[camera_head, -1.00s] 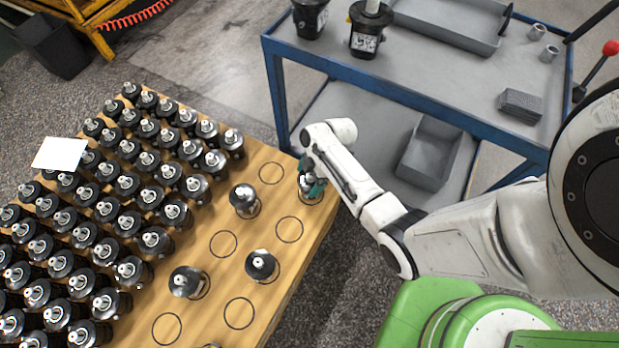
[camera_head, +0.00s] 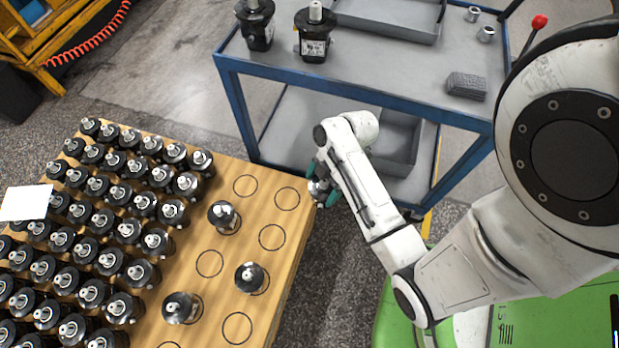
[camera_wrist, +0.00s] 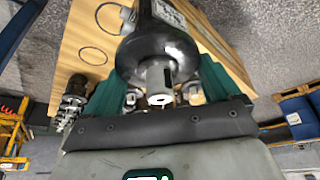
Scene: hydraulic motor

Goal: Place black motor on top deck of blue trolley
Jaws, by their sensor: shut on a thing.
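My gripper (camera_head: 325,190) is shut on a black motor, just off the right edge of the wooden table. In the wrist view the black motor (camera_wrist: 158,45) sits between the green fingers, its silver shaft toward the camera. In the head view the held motor is mostly hidden by my arm. The blue trolley (camera_head: 375,90) stands at the top, beyond the table. Its grey top deck (camera_head: 400,68) carries two black motors (camera_head: 314,35) (camera_head: 256,25) at the left end.
The wooden table (camera_head: 290,225) holds many black motors on the left and a few loose ones among drawn circles. On the trolley deck are a grey tray (camera_head: 390,22), a dark block (camera_head: 466,86) and two metal cylinders (camera_head: 486,34). A grey bin (camera_head: 395,145) stands on the lower shelf.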

